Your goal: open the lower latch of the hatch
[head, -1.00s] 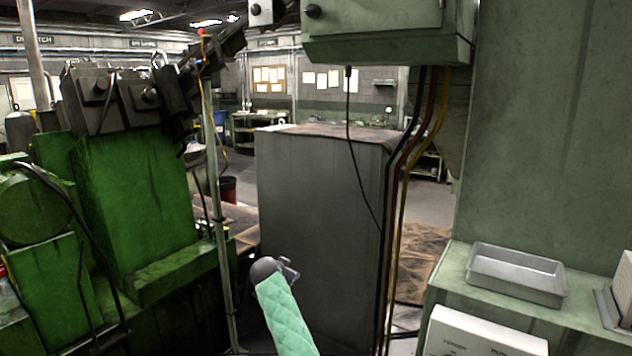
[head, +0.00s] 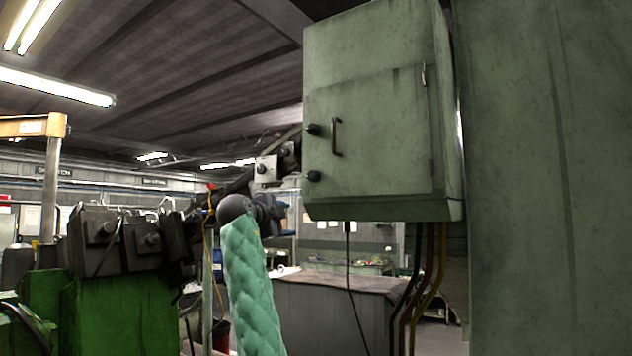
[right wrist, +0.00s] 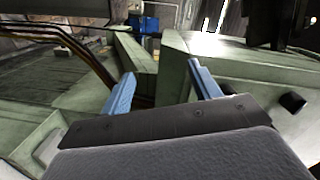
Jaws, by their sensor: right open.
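The hatch (head: 375,140) is the closed green door of a wall-mounted cabinet in the head view. Its lower latch (head: 314,176) is a black knob at the door's left edge. The upper latch (head: 313,130) is a like knob above it, and a dark bar handle (head: 336,137) stands beside them. My right gripper (head: 283,218) is left of and below the lower latch, apart from it. In the right wrist view its two blue fingers (right wrist: 161,68) are spread with nothing between them. Two black knobs show at the right there, one close to a finger. My left gripper is out of view.
Black, red and yellow cables (head: 425,270) hang below the cabinet. A green machine (head: 125,310) with dark blocks stands at the left. A thin upright pole (head: 207,290) is near my right arm. A large green panel (head: 540,180) closes off the right.

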